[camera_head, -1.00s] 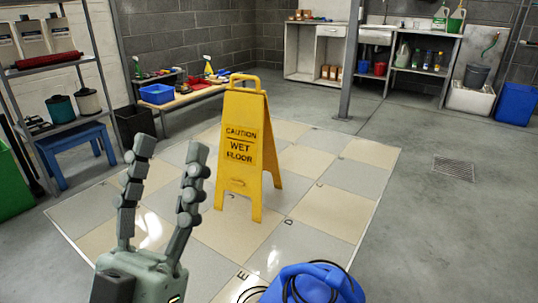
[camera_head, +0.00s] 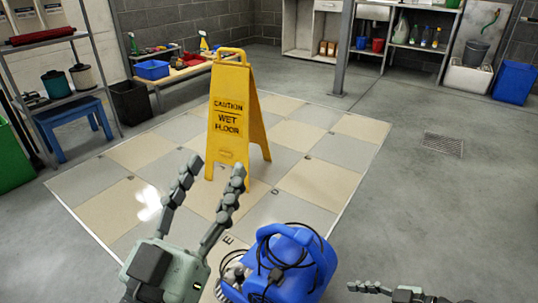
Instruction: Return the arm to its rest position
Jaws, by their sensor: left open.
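My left gripper (camera_head: 212,172) is at the lower middle of the head view, its two jointed fingers spread and pointing up and away. Nothing is between the fingers. It is over the near part of the checkered tile floor patch (camera_head: 160,153), in front of the yellow wet floor sign (camera_head: 232,120). The sign stands upright on the tiles, and the gripper looks apart from it. Part of my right gripper (camera_head: 395,290) shows at the bottom edge, right of centre. The rest of it is cut off, so its opening is unclear.
A blue machine (camera_head: 292,262) with a black cord stands close to the right of my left gripper. A shelf rack (camera_head: 75,92) and blue stool (camera_head: 75,135) are at the left. A bench (camera_head: 195,72) is behind the sign.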

